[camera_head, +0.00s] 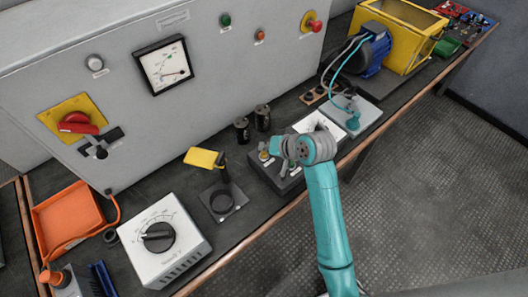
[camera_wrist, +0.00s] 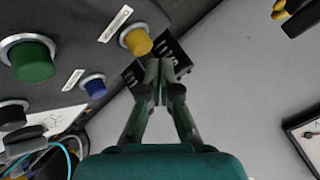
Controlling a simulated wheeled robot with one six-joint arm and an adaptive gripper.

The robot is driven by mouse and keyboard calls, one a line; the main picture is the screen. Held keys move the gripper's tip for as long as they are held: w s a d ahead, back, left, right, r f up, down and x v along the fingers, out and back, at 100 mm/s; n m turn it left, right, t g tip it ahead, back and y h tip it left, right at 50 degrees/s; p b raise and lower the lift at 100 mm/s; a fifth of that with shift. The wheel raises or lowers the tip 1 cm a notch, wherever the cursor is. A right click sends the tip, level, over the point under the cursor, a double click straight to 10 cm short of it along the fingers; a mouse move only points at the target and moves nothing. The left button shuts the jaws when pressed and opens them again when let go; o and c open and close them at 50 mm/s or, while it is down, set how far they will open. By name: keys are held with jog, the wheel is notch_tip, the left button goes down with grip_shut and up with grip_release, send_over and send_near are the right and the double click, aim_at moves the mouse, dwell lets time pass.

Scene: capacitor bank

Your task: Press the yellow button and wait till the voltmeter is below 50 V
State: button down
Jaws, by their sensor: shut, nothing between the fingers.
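The yellow button (camera_wrist: 138,41) sits in a pale ring on a dark control box, in the wrist view. It also shows in the head view (camera_head: 264,156) on the box on the bench. My gripper (camera_wrist: 160,68) is shut and empty, its fingertips just below and right of the button in the wrist picture. I cannot tell whether they touch it. In the head view my gripper (camera_head: 287,166) is over the control box (camera_head: 262,172) and partly hides it. The dial meter (camera_head: 163,65) is on the grey cabinet; its needle is visible but its value is too small to read.
A green button (camera_wrist: 32,60) and a blue button (camera_wrist: 94,86) are near the yellow one. Two black cylinders (camera_head: 262,118) stand behind the box. A stand with a yellow flag (camera_head: 202,158) is to its left. A white dial box (camera_head: 164,242) is at front left.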

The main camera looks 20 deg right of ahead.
aim_at(266, 154)
jog(key=shift+f, duration=1.35)
dwell(1.2)
jog(key=shift+r, duration=1.4)
jog(key=shift+r, duration=0.1)
jog(key=shift+r, duration=2.4)
jog(key=shift+s, duration=0.1)
